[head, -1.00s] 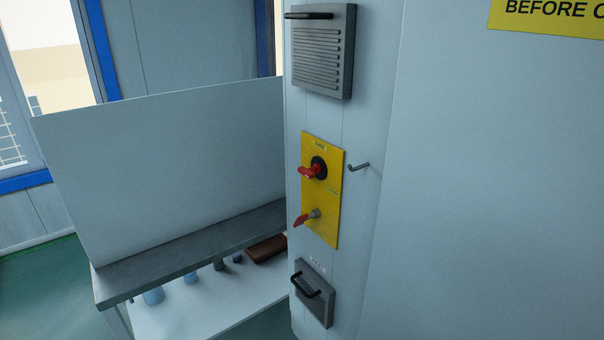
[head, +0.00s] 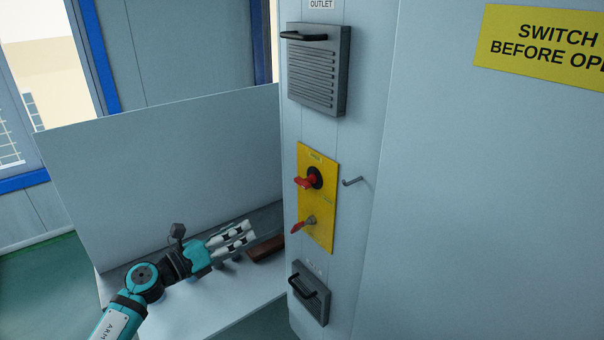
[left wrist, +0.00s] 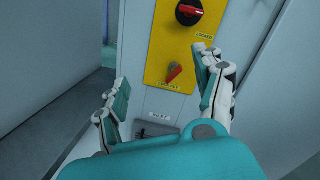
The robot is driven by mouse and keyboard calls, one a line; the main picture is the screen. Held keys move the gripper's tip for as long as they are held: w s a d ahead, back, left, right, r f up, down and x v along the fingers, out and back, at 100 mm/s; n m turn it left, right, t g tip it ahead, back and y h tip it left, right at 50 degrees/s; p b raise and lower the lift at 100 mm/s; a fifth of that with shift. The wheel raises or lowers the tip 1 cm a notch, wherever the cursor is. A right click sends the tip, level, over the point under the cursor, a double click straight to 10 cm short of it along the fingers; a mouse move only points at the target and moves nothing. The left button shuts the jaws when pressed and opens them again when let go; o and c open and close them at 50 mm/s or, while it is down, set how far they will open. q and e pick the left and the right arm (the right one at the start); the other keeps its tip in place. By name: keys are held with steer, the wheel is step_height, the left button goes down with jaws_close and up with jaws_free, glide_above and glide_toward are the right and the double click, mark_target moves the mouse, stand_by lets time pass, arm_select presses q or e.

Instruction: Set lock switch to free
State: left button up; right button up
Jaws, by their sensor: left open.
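A yellow panel (head: 319,212) is on the narrow face of the pale cabinet. Its upper red rotary handle (head: 307,182) sits on a black round base. Its lower red lever (head: 297,227) sits on a small grey boss. The left wrist view also shows the upper handle (left wrist: 188,11) and the lower lever (left wrist: 174,73), with small labels nearby. My left gripper (head: 249,234) is open and empty, left of the panel at about the lower lever's height. In the left wrist view its spread fingers (left wrist: 160,70) frame the lower lever, apart from it. My right gripper is out of view.
A grey vent with a black handle (head: 319,68) is above the panel, and a smaller handled vent (head: 310,293) is below. A white bench (head: 215,305) with a brown item (head: 266,249) stands to the left.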

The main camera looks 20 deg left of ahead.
mark_target(299, 182)
arm_select(q)
step_height(299, 182, up, 9)
steer(key=s+d+m+g+h, duration=0.1)
steer(key=s+d+m, duration=0.1)
steer(key=m, duration=0.5)
steer(key=p+x, duration=0.1)
steer(key=x, duration=0.4)
steer(key=p+x, duration=0.2)
steer(key=x, duration=0.4)
steer(key=p+x, duration=0.2)
steer(key=x, duration=0.3)
steer(key=shift+w+d+f, duration=0.25)
steer(key=shift+d, duration=0.1)
steer(key=shift+w+d+f, duration=0.1)
steer(key=shift+w+d, duration=0.2)
steer(key=shift+w, duration=0.05)
steer(key=c, duration=1.2)
